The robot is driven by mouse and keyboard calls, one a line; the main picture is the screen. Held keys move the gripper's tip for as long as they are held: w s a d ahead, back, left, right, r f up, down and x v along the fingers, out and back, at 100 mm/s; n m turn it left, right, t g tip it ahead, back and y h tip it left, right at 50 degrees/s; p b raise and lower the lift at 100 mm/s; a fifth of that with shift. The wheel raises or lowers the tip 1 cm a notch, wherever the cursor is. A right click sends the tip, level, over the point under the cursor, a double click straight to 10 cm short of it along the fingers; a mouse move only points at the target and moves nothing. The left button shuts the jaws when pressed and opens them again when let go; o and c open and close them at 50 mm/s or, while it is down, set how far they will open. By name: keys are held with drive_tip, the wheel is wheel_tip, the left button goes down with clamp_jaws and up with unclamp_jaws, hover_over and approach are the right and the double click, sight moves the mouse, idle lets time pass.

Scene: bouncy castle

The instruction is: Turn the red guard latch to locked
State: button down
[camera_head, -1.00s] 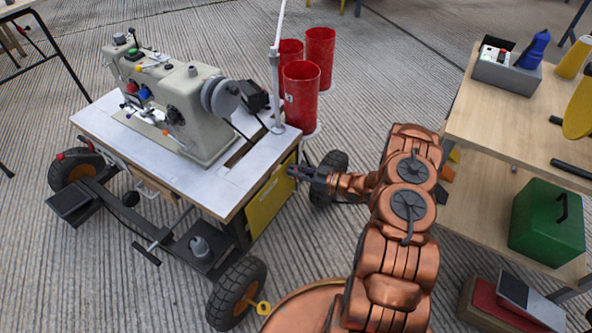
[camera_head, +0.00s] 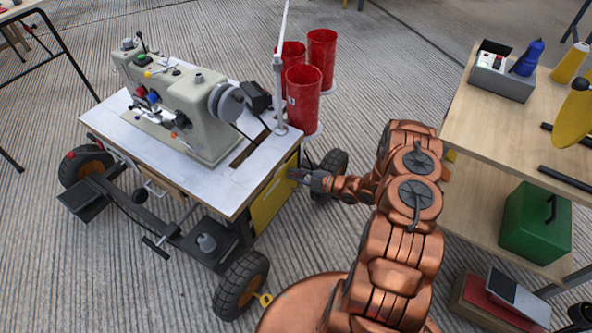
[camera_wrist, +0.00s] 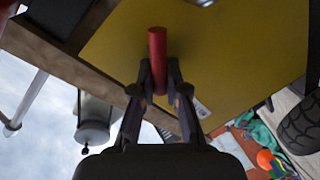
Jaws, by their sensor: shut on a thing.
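The red guard latch (camera_wrist: 157,48) shows in the wrist view as a red bar in front of the yellow guard panel (camera_wrist: 230,45). My gripper (camera_wrist: 160,85) has its two fingers closed around the bar's lower part. In the head view the yellow panel (camera_head: 268,207) is on the right side of the sewing machine table, and my gripper (camera_head: 297,175) reaches its edge. The latch itself is not visible there. I cannot tell from the bar whether it stands at locked.
The sewing machine (camera_head: 185,110) stands on a wheeled table (camera_head: 110,122). Red bins (camera_head: 303,95) stand behind it. A wooden workbench (camera_head: 475,125) with a green box (camera_head: 535,222) stands close to my arm on the right. Floor is free between them.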

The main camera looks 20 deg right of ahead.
drive_tip(key=n, duration=0.1)
drive_tip(key=n+p, duration=0.1)
drive_tip(key=n+h+p, duration=0.1)
drive_tip(key=shift+s+a+f+n, duration=0.1)
drive_tip(key=shift+f+n, duration=0.15)
drive_tip(key=shift+n, duration=0.15)
drive_tip(key=shift+f+n+t+h+p, duration=0.3)
drive_tip(key=shift+n+t+h+p, duration=0.2)
drive_tip(key=shift+n+p, duration=0.5)
drive_tip(key=shift+n, duration=0.4)
drive_tip(key=c, duration=1.2)
unclamp_jaws()
drive_tip(key=v, duration=1.2)
